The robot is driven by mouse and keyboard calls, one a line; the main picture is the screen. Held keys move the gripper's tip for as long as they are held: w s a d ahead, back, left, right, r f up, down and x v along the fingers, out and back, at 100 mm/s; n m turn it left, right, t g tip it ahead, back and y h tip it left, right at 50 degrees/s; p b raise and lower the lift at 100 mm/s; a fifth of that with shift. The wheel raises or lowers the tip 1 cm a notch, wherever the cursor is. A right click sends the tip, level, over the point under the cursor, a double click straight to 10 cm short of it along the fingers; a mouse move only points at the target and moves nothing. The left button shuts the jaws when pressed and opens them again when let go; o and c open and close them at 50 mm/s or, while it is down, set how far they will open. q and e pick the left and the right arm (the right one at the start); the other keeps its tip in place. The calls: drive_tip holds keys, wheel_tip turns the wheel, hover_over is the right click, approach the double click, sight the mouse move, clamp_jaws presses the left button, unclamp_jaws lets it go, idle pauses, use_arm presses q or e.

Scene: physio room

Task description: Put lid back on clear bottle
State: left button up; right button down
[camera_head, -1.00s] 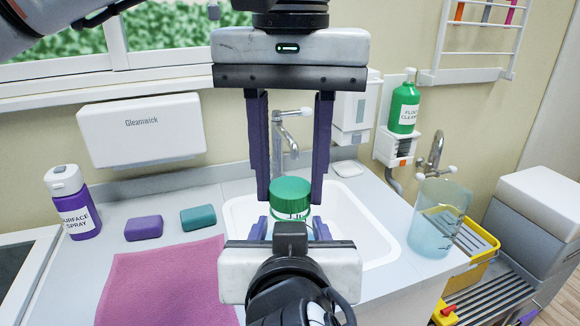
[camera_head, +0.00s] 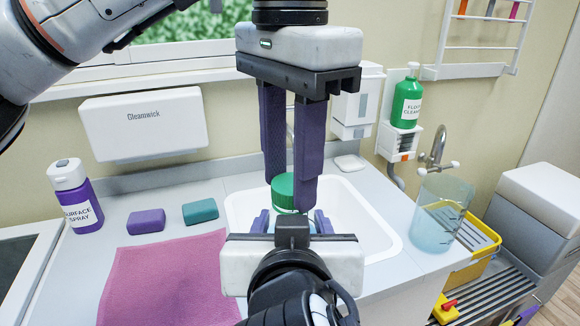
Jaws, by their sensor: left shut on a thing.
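The green lid (camera_head: 284,191) is between the long purple fingers of my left gripper (camera_head: 290,185), which comes down from above and is shut on it. The nearer finger covers the lid's right part. My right gripper (camera_head: 291,218) reaches in from the bottom, its short fingers on either side of the clear bottle (camera_head: 309,229) just below the lid. Only a sliver of the bottle shows; my grippers hide the rest. I cannot see whether the lid sits squarely on the bottle's neck.
The white sink (camera_head: 372,222) lies behind the grippers. A pink cloth (camera_head: 165,280), a purple bar (camera_head: 146,221), a teal bar (camera_head: 200,211) and a purple spray bottle (camera_head: 76,196) are at left. A clear jug (camera_head: 440,213) and yellow caddy (camera_head: 480,250) are at right.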

use_arm(q)
drive_tip(key=o, duration=1.1)
drive_tip(key=shift+r, duration=2.3)
